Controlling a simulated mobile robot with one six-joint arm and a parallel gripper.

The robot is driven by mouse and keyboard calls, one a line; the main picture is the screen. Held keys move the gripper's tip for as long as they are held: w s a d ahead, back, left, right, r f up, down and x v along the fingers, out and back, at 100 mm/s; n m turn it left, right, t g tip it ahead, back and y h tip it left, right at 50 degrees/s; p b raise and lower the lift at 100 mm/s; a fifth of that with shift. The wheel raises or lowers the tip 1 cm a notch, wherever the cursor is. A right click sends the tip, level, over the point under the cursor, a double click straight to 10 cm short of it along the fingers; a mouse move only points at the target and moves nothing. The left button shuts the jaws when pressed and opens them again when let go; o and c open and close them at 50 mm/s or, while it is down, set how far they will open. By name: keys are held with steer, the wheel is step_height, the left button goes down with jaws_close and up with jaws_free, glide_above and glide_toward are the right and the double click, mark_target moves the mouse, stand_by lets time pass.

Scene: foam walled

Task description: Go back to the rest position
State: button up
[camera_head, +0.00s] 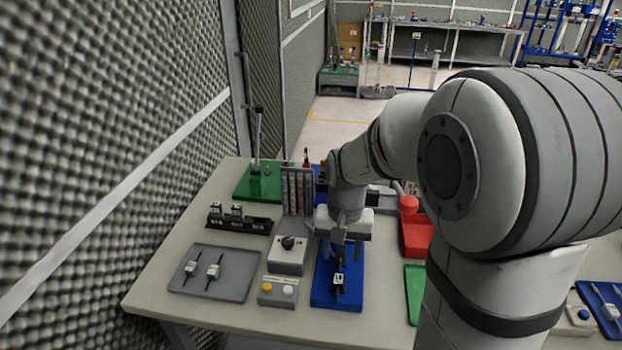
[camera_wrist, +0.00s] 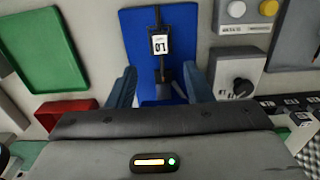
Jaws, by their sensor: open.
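My gripper (camera_head: 341,240) is above the rear part of a blue tray (camera_head: 325,293) on the table. In the wrist view my gripper (camera_wrist: 166,88) has its two blue fingers spread apart, with nothing held between them. A small white block marked "1.0" (camera_head: 338,282) with a dark rod lies on the blue tray, in front of the gripper. The block also shows in the wrist view (camera_wrist: 159,44), beyond the fingertips. I cannot tell the exact height of the fingers above the tray.
A grey tray (camera_head: 232,285) with two small parts, a knob box (camera_head: 288,255) and a button box (camera_head: 278,291) stand left of the blue tray. A black rack (camera_head: 240,222) and a green base with a post (camera_head: 257,185) are farther back. A red holder (camera_head: 416,238) stands right.

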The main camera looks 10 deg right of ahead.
steer(key=s+r+n+t, duration=0.1)
steer(key=s+r, duration=0.2)
steer(key=s, duration=0.4)
steer(key=s+r+n+t, duration=0.1)
steer(key=s+r+n, duration=0.1)
steer(key=s, duration=0.5)
steer(key=shift+d+r+t, duration=0.3)
steer(key=shift+r+t, duration=0.1)
steer(key=shift+r, duration=0.4)
stand_by(0.4)
